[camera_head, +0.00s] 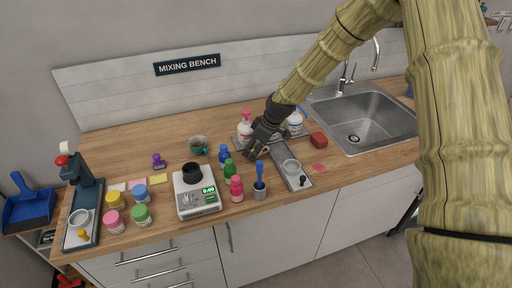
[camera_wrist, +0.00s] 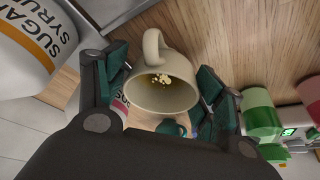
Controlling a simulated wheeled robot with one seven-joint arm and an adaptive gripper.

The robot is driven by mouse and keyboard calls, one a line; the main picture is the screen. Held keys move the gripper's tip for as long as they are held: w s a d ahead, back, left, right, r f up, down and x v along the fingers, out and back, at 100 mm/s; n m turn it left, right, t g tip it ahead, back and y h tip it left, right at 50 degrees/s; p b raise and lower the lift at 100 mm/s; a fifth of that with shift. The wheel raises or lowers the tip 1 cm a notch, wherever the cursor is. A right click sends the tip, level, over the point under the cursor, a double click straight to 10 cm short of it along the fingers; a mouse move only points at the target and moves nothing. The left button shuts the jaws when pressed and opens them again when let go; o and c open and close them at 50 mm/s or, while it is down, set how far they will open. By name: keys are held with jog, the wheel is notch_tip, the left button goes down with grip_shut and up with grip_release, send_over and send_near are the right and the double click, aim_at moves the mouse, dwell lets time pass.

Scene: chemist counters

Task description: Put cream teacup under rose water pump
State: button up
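The cream teacup (camera_wrist: 163,92) shows in the wrist view between the fingers of my gripper (camera_wrist: 165,95), with its handle upward in the picture and small yellowish bits inside. The fingers lie close against both sides of the cup and look shut on it. In the head view my gripper (camera_head: 260,148) hangs low over the counter and hides the cup. A white bottle with a pink pump (camera_head: 244,130) stands just behind and left of my gripper, its label unreadable here. A white bottle with a blue pump (camera_head: 295,123) stands to the right. A bottle labelled sugar syrup (camera_wrist: 25,45) shows in the wrist view.
A grey tray (camera_head: 281,154) with a small bowl (camera_head: 291,167) lies in front right of my gripper. Small bottles (camera_head: 229,172), a teal cup (camera_head: 198,145) and a scale (camera_head: 197,200) stand left. Counter behind the scale is partly free.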

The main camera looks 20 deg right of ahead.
jog(key=shift+o, duration=0.7)
jog(key=shift+r+p, duration=0.4)
jog(key=shift+r, duration=0.4)
jog(key=shift+d+r+b, duration=0.15)
jog(key=shift+b, duration=0.2)
jog(key=b+v, duration=0.2)
jog(key=v, duration=0.9)
jog(key=shift+s, duration=0.15)
